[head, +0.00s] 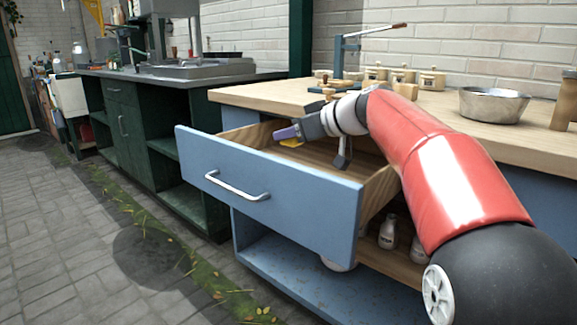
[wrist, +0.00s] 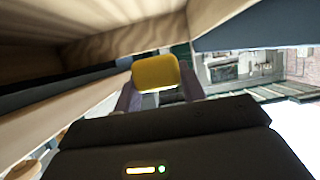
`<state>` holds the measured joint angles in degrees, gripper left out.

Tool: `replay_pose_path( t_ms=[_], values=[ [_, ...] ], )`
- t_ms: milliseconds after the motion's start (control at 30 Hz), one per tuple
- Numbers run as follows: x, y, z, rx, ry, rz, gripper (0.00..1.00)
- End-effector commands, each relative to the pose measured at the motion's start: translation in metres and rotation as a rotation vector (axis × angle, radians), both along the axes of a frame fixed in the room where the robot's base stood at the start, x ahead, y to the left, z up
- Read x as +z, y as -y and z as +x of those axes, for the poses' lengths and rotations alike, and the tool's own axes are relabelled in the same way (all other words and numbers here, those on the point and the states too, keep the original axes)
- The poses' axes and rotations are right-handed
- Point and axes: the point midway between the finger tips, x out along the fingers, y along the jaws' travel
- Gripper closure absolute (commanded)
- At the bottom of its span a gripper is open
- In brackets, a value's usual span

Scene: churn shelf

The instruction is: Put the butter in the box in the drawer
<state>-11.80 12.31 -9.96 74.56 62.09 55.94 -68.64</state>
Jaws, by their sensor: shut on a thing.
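The butter is a yellow block (wrist: 157,73) between the purple fingers of my gripper (wrist: 158,90) in the wrist view. In the head view my gripper (head: 288,133) reaches from the right into the open drawer (head: 260,195), near its left end, with the yellow butter (head: 291,143) just under the fingers. The gripper is shut on the butter. I cannot tell whether the butter touches anything below it. The drawer has a blue front with a silver handle and wooden sides. I cannot make out a box inside it; my arm and the drawer front hide part of the interior.
The wooden worktop (head: 450,123) above the drawer carries a metal bowl (head: 493,104), several small canisters (head: 403,76) and a blue press-like tool (head: 339,60). White bottles (head: 388,232) stand on the shelf below the drawer. The paved floor (head: 70,260) at left is open.

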Motion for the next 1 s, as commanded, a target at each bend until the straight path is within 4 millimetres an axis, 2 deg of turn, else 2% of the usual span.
replay_pose_path(
  t_ms=[33,100,367,733,1000],
  values=[
    [-0.017,0.002,-0.001,0.011,0.002,-0.001,0.86],
    [-0.024,0.002,-0.002,0.022,0.006,-0.003,0.86],
    [-0.034,0.002,-0.002,0.029,0.008,-0.006,0.86],
    [-0.066,0.003,-0.002,0.027,0.008,-0.006,0.86],
    [-0.071,0.002,-0.002,0.027,0.009,-0.007,0.86]
  ],
)
